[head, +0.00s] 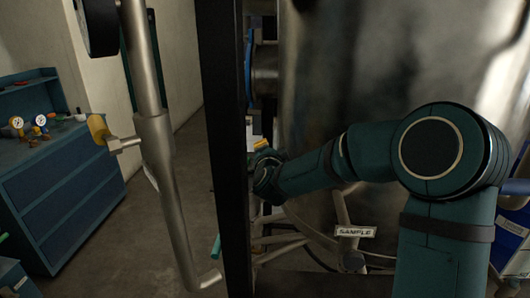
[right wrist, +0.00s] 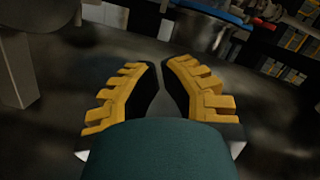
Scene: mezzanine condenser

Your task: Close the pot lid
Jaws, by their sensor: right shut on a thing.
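A large shiny steel vessel (head: 390,60) fills the right of the head view; I cannot tell for sure whether it is the pot. A blue-rimmed round part (head: 249,62) shows beside it, partly behind a black post. A blue rim also shows at the top of the right wrist view (right wrist: 208,12). No pot lid can be clearly made out. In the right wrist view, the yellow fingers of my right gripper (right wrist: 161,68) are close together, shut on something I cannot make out. My left gripper is not in view.
A blue drawer cabinet (head: 65,180) with gauges is at the left. Floor between cabinet and pipe is clear. A SAMPLE tag (head: 355,231) hangs below my arm.

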